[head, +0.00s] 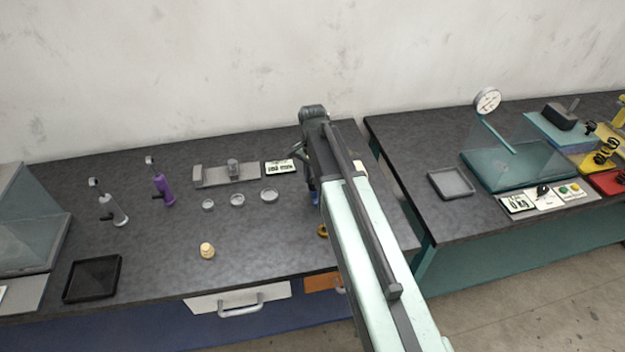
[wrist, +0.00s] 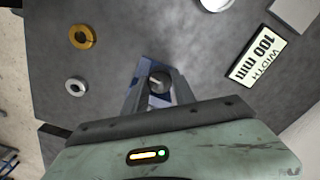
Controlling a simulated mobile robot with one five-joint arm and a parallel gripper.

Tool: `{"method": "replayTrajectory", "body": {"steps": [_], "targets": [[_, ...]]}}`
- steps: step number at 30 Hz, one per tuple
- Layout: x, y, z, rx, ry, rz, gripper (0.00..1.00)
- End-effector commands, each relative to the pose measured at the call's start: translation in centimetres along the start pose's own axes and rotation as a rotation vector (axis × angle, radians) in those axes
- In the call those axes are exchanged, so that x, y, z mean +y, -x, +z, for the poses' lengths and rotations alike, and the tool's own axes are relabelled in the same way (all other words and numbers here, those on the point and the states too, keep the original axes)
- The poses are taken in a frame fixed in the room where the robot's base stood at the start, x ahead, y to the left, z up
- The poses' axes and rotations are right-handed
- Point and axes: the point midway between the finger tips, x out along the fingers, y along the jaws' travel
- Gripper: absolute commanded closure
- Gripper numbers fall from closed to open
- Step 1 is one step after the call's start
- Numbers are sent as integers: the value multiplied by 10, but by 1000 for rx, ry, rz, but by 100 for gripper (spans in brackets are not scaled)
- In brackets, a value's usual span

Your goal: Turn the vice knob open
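In the wrist view a small dark round knob (wrist: 160,82) sits over a blue vice body (wrist: 146,72) on the grey bench. My gripper (wrist: 158,78) is above it, with its grey fingers apart on either side of the knob. Small gaps seem to show between fingers and knob, but contact is hard to judge. In the head view my arm covers most of the vice; only a bit of blue (head: 315,198) shows beside the arm.
A yellow ring (wrist: 81,36) and a grey ring (wrist: 76,87) lie near the vice. A "100 mm" width sign (wrist: 257,55) stands close by. The bench (head: 160,240) also holds grey discs (head: 237,200) and a purple tool (head: 163,185). A second bench (head: 400,150) stands right, past a gap.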

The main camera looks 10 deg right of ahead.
Motion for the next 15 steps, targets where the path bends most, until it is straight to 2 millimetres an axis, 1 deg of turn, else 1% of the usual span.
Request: {"method": "replayTrajectory", "body": {"steps": [8,15], "targets": [[0,0,0,-7,48,-5,100],[0,0,0,-7,200,-6,100]]}}
